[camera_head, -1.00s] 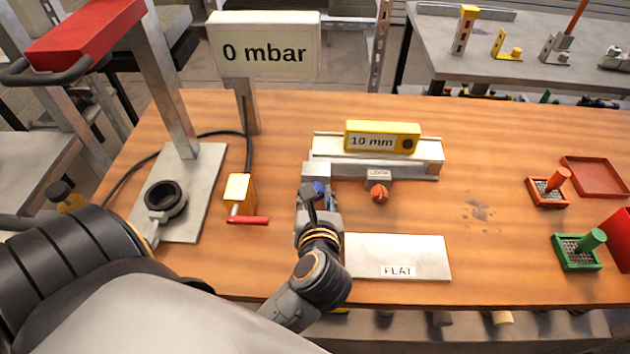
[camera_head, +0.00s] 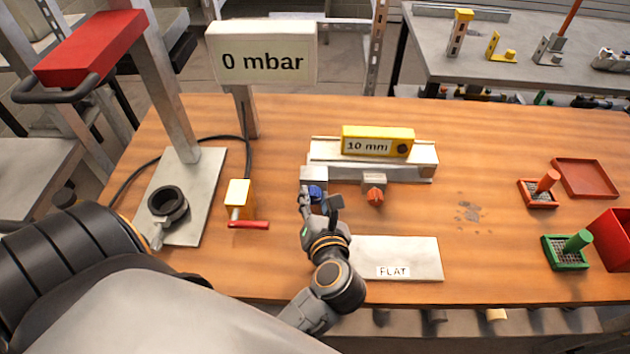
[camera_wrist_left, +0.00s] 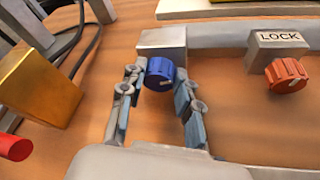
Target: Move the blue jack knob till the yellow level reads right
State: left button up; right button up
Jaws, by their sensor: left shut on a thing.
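The blue jack knob (camera_head: 316,193) sits on the front of a grey block at the left end of the pale jack platform (camera_head: 428,171). My left gripper (camera_head: 320,202) is at the knob from the front. In the left wrist view the blue knob (camera_wrist_left: 160,74) sits between the two fingertips, which are shut on it; its pale mark points to the right. The yellow level (camera_head: 378,141) lies on top of the platform and its label reads 10 mm. An orange-red lock knob (camera_head: 375,195) is right of the blue knob. My right gripper is not in view.
A white FLAT plate (camera_head: 400,258) lies in front of the platform. A yellow box with a red lever (camera_head: 248,225) stands left of my gripper. A 0 mbar sign (camera_head: 262,54) stands behind. Red and green items and a red tray (camera_head: 590,178) are at the right.

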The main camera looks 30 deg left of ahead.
pick_arm(q)
jog(key=o, duration=1.1)
jog(key=shift+o, duration=0.2)
